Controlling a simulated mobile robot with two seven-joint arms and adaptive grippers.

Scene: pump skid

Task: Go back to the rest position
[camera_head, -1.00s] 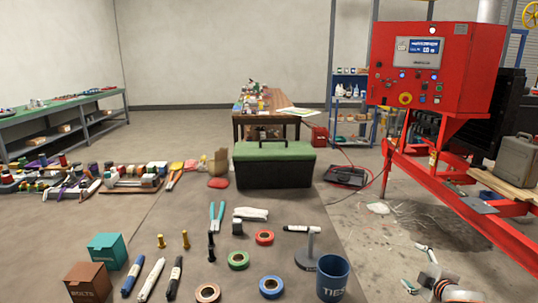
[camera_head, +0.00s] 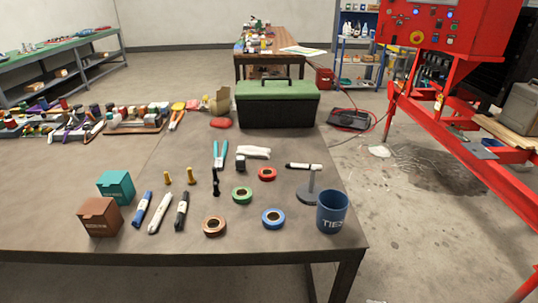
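Neither of my grippers shows in the head view now. The workbench (camera_head: 60,222) stands in front of me, with its front edge and a right leg in view. On it are a brown box (camera_head: 100,217), a teal box (camera_head: 115,186), several markers, rolls of tape such as the green roll (camera_head: 242,195) and the blue roll (camera_head: 273,219), and a dark blue cup (camera_head: 332,212). A small grey stand (camera_head: 309,193) is behind the cup. A toolbox with a green lid (camera_head: 277,104) stands at the bench's back.
A red control panel on a red frame (camera_head: 450,110) stands at the right. A green-topped bench (camera_head: 60,45) is at the far left, and a wooden table (camera_head: 278,42) is behind. Concrete floor (camera_head: 420,235) is open right of the workbench.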

